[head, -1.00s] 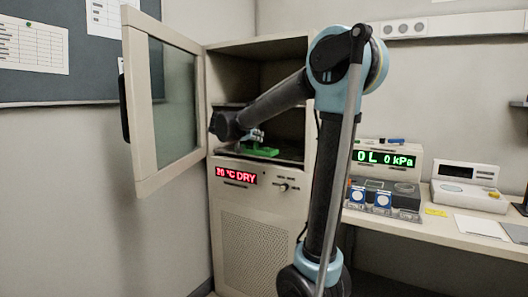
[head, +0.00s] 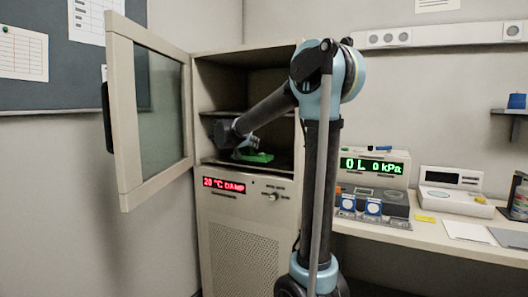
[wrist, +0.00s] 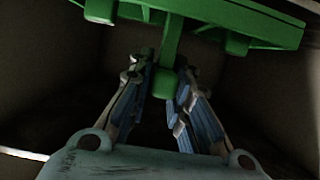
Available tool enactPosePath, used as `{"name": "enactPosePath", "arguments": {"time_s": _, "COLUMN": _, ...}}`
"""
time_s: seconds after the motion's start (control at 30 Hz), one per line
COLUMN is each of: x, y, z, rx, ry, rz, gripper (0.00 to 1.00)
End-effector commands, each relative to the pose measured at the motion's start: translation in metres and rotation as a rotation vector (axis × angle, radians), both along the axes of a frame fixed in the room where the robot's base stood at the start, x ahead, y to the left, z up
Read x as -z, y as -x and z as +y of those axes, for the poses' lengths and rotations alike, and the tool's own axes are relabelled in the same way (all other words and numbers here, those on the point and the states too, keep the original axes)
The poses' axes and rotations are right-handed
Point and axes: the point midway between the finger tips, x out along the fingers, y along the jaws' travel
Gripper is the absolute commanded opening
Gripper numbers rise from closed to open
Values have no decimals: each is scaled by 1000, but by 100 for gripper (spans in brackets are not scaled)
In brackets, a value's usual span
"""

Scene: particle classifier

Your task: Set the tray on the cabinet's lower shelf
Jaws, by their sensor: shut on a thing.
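The green tray (head: 258,157) is inside the open cabinet (head: 247,225), low in the lower compartment, just over or on its floor, the lower shelf (head: 276,169). I cannot tell whether it touches. My gripper (head: 243,149) reaches in through the front, at the tray's left end. In the wrist view the tray (wrist: 235,22) spans the top, and my gripper (wrist: 168,85) is shut on its green stem-like handle between the two blue-padded fingers. The tray's far side and contents are hidden.
The cabinet's glass door (head: 165,105) stands open to the left. A middle shelf (head: 221,113) lies above my gripper. The cabinet's display (head: 224,186) reads 20 °C DAMP. To the right is a bench (head: 420,235) with instruments, including a green-lit gauge (head: 372,165).

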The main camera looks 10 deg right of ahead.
Motion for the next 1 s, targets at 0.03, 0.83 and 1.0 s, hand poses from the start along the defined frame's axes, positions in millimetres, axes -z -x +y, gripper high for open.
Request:
{"name": "enactPosePath", "arguments": {"time_s": 0.03, "x": 0, "y": -10, "z": -8, "rx": 4, "ry": 1, "rz": -1, "gripper": 0}}
{"name": "enactPosePath", "arguments": {"time_s": 0.83, "x": 0, "y": -89, "z": -65, "rx": 2, "ry": 2, "rz": 0, "gripper": 0}}
{"name": "enactPosePath", "arguments": {"time_s": 1.0, "x": 13, "y": -92, "z": -67, "rx": 1, "ry": 2, "rz": 0, "gripper": 0}}
